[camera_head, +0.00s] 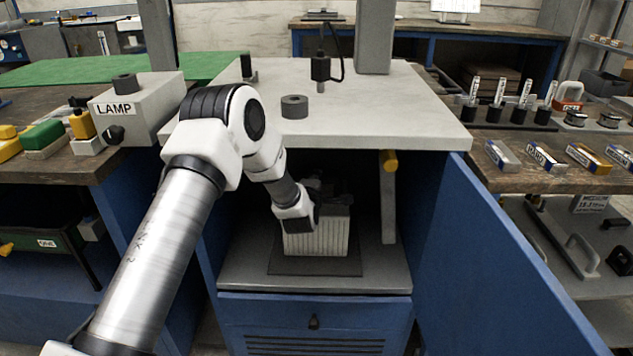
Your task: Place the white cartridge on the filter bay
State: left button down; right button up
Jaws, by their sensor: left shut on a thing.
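The white cartridge (318,238) is a ribbed, pale block inside the open blue cabinet under the white worktop. It stands upright over a dark square pad (292,263) on the grey cabinet shelf. I cannot tell whether its underside touches the pad. My left gripper (318,198) reaches in from the left and is shut on the cartridge's top. The fingertips are dark and hard to make out in the shadow. My right gripper is not in view.
The blue cabinet door (510,255) stands open at the right. The white worktop (425,115) overhangs the bay. The LAMP box (135,105) is by my arm. A closed drawer (315,312) lies below.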

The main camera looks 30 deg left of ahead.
pick_arm(q)
jog(key=c, duration=1)
grip_release()
jog(key=shift+o, duration=0.2)
jog(key=shift+r, duration=0.2)
jog(key=p+v, duration=0.2)
jog(key=v, duration=1)
jog(key=s+d+f+m+g+h, duration=0.25)
jog(key=s+d+f+m, duration=0.2)
jog(key=f, duration=0.45)
jog(key=s+d+f+m+g+h, duration=0.2)
jog(key=s+d+f+m+g, duration=0.15)
jog(key=s+f+m, duration=0.35)
jog(key=s+d+f+m+g, duration=0.2)
jog(key=s+f+m+g, duration=0.1)
jog(key=s, duration=0.5)
jog(key=s+d+f+m+g+h, duration=0.1)
jog(key=s+d+f+m+g, duration=0.1)
jog(key=s, duration=0.6)
jog(key=s+d+f+m+g+h, duration=0.1)
jog(key=s+d+f+m+g, duration=0.2)
jog(key=s+f+m, duration=0.3)
jog(key=shift+s+f+g, duration=0.4)
jog(key=shift+s+f, duration=0.35)
jog(key=shift+s, duration=0.45)
